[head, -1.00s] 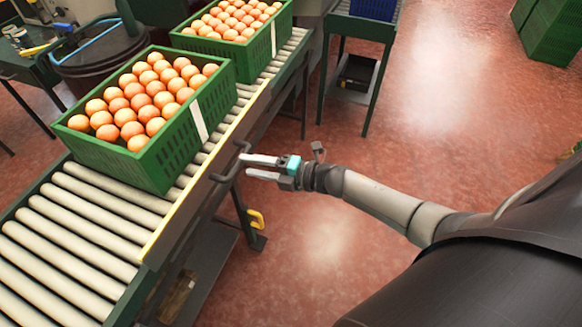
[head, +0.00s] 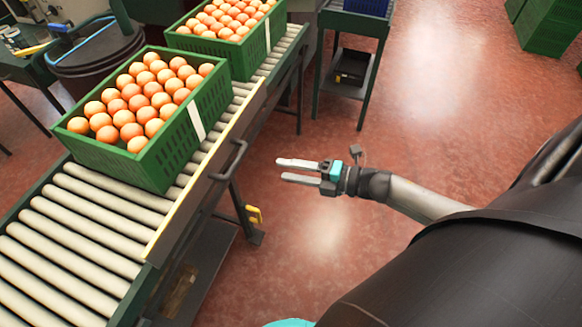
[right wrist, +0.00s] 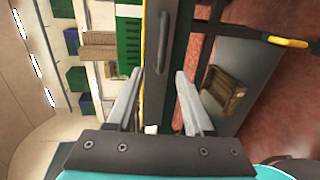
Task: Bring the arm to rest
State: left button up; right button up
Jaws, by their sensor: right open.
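My right gripper (head: 298,171) is open and empty in the head view. It hangs over the red floor, to the right of the roller conveyor (head: 75,230) and apart from its dark side handle (head: 236,158). In the right wrist view its two fingers (right wrist: 157,102) are spread, with the conveyor's dark side rail behind them and nothing between them. My right arm comes in from the right. My left gripper does not show.
A dark side table (head: 350,24) with a blue crate (head: 375,6) stands at the back. Stacked green crates (head: 545,28) are far right. Red floor between is open.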

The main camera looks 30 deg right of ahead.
dwell(0.3)
jog(key=s+d+f+m+g+h, duration=0.1)
jog(key=s+d+f+m+h, duration=0.15)
jog(key=f+m, duration=0.3)
jog(key=s+d+f+m+h+p, duration=0.1)
jog(key=s+f+m+h, duration=0.25)
jog(key=f, duration=0.35)
jog(key=s+d+f+m+g+h, duration=0.1)
jog(key=s+d+f+m+h, duration=0.15)
jog(key=f+m, duration=0.4)
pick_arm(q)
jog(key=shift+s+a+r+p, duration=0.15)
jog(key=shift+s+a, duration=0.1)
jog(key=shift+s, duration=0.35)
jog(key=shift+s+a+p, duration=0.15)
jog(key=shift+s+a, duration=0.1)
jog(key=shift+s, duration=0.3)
pick_arm(e)
jog(key=s+a+f+m+g, duration=0.2)
jog(key=s+f, duration=0.2)
jog(key=s, duration=0.2)
jog(key=s+a+f+m+g+h, duration=0.1)
jog(key=s+a+f+m+g, duration=0.1)
jog(key=s, duration=0.5)
jog(key=s+a+f+m+g, duration=0.2)
jog(key=s+f+m+g, duration=0.2)
jog(key=s+f, duration=0.2)
jog(key=shift+s+h, duration=0.35)
jog(key=shift+s, duration=0.4)
jog(key=shift+a+f, duration=0.1)
